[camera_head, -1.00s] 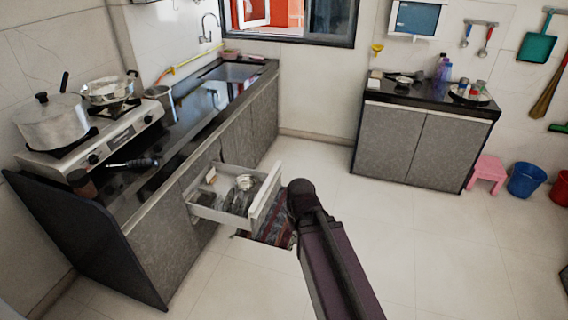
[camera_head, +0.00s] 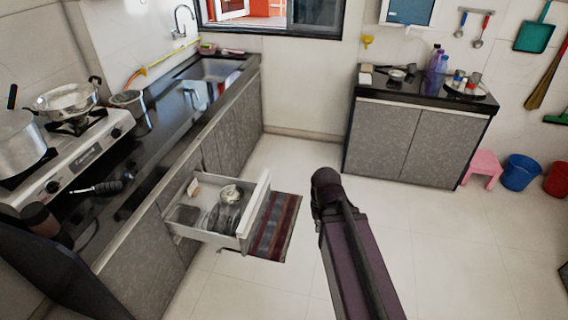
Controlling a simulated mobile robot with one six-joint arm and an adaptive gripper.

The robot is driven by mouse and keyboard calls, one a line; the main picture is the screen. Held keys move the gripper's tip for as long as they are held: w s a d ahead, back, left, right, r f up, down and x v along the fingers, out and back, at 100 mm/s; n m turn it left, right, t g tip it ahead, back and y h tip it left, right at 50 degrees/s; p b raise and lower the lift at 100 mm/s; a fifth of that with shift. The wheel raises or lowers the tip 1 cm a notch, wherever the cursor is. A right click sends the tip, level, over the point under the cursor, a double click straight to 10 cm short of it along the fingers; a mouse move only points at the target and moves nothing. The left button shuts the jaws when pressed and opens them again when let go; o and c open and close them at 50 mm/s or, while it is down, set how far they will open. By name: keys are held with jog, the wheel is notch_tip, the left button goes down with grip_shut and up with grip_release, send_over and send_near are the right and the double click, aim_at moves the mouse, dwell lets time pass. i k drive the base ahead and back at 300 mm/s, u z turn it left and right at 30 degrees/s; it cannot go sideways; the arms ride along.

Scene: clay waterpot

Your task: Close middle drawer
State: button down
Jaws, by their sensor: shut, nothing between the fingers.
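One white drawer (camera_head: 256,207) stands pulled out from the grey counter cabinet (camera_head: 140,268) on the left. Its front panel faces right, toward my arm. Inside it I see a steel bowl or pot and some smaller items. My arm's dark rounded joint is to the right of the drawer, with a clear gap between them in the picture. My gripper's fingers do not show; the arm may be hiding them.
A striped mat (camera_head: 277,226) lies on the floor beside and under the drawer. A stove (camera_head: 62,150) with pots is on the counter. A second cabinet (camera_head: 410,140), a pink stool (camera_head: 482,168) and a blue bucket (camera_head: 519,173) stand at the back right. The floor between is clear.

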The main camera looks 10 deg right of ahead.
aim_at(257, 194)
jog(key=z, duration=0.15)
jog(key=i, duration=1.25)
jog(key=u, duration=0.1)
